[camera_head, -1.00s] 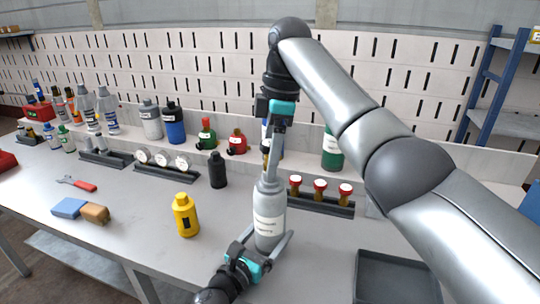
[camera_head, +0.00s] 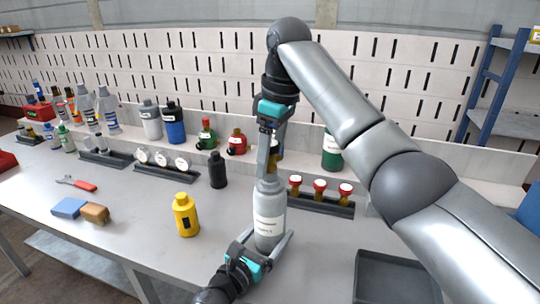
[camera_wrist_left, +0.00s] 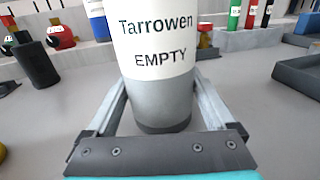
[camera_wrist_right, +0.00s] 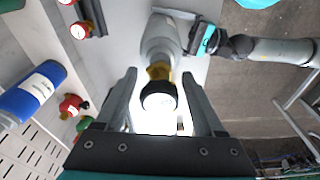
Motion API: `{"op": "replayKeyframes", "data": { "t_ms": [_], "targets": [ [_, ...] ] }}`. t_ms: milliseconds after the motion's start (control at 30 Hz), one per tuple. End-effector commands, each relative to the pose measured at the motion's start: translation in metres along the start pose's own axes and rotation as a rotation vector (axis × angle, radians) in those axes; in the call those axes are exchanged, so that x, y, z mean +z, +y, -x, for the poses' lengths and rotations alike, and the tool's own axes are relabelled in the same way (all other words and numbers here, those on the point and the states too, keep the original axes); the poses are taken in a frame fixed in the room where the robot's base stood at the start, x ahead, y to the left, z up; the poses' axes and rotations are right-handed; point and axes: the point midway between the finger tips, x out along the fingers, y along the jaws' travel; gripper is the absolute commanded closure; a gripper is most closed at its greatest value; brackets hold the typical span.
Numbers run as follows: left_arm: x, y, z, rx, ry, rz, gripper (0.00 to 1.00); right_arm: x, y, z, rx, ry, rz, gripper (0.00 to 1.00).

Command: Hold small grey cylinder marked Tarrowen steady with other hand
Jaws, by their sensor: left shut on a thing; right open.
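The grey cylinder marked Tarrowen (camera_head: 269,215) stands upright on the workbench, with a white label. In the left wrist view the cylinder (camera_wrist_left: 155,90) carries the words "Tarrowen" and "EMPTY". My left gripper (camera_head: 268,243) is shut on its lower body, one finger on each side. My right gripper (camera_head: 268,165) points down from above at its top end. In the right wrist view the right gripper (camera_wrist_right: 162,100) is open, with the cylinder's brass neck and black top (camera_wrist_right: 158,95) between or just beyond its fingers; contact is not clear.
A yellow bottle (camera_head: 186,215) and a black bottle (camera_head: 218,170) stand to the left. A rack of red-capped vials (camera_head: 320,198) is behind right, and a dark empty tray (camera_head: 395,262) is at front right.

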Motion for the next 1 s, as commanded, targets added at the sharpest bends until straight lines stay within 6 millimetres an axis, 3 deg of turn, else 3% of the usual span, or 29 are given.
{"op": "replayKeyframes", "data": {
  "t_ms": [200,667,1000],
  "targets": [
    [-0.0005,-0.0001,0.0001,0.000,0.001,0.000,0.78,0.0000,0.0000,0.0001,0.028,0.000,-0.179,0.29],
    [-0.0005,-0.0001,0.0001,0.000,0.001,0.000,0.78,0.0000,-0.0001,-0.0001,0.039,-0.001,-0.254,0.29],
    [-0.0005,0.0000,0.0001,0.000,0.001,0.000,0.78,-0.0001,0.0000,0.0001,0.093,0.000,-0.603,0.29]
  ]
}}
